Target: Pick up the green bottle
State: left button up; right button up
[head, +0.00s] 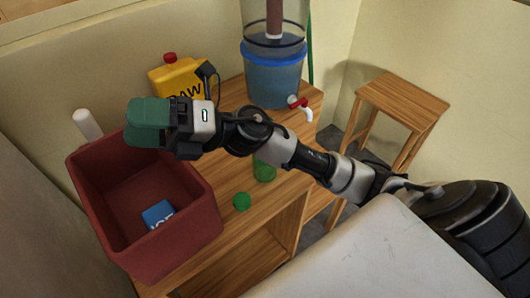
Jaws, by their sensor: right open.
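A green bottle (264,171) seems to be the green object on the wooden cabinet top; my right arm crosses in front of it and hides most of it. My right gripper (148,121) has green finger pads and is over the back edge of the dark red bin, well to the left of the bottle. It is open, and I see nothing held in it. My left gripper is not in view.
The red bin (205,228) holds a blue item (158,213). A small round green object (242,201) lies on the cabinet top (222,180). A yellow jug (180,78), a white cylinder (87,124) and a blue water dispenser (272,78) stand behind. A wooden stool (403,98) is at right.

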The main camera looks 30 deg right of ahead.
jog(key=d+f+n+g+h, duration=0.4)
jog(key=f+n+g+h, duration=0.3)
jog(key=n+h, duration=0.4)
jog(key=w+d+h, duration=0.1)
jog(key=d+h, duration=0.2)
jog(key=d, duration=0.3)
jog(key=w+d+r+t+h, duration=0.1)
jog(key=d+h, duration=0.3)
jog(key=d, duration=0.2)
jog(key=w+d+r+h, duration=0.1)
jog(key=d+h, duration=0.3)
jog(key=d, duration=0.2)
jog(key=shift+w+d+m, duration=0.3)
jog(key=shift+m, duration=0.1)
jog(key=shift+d+f, duration=0.2)
jog(key=shift+f, duration=0.1)
notch_tip(320, 180, down, 4)
jog(key=shift+f+b, duration=0.15)
jog(key=shift+b, duration=0.4)
jog(key=shift+d+f, duration=0.1)
jog(key=shift+f, duration=2.6)
jog(key=shift+c, duration=0.5)
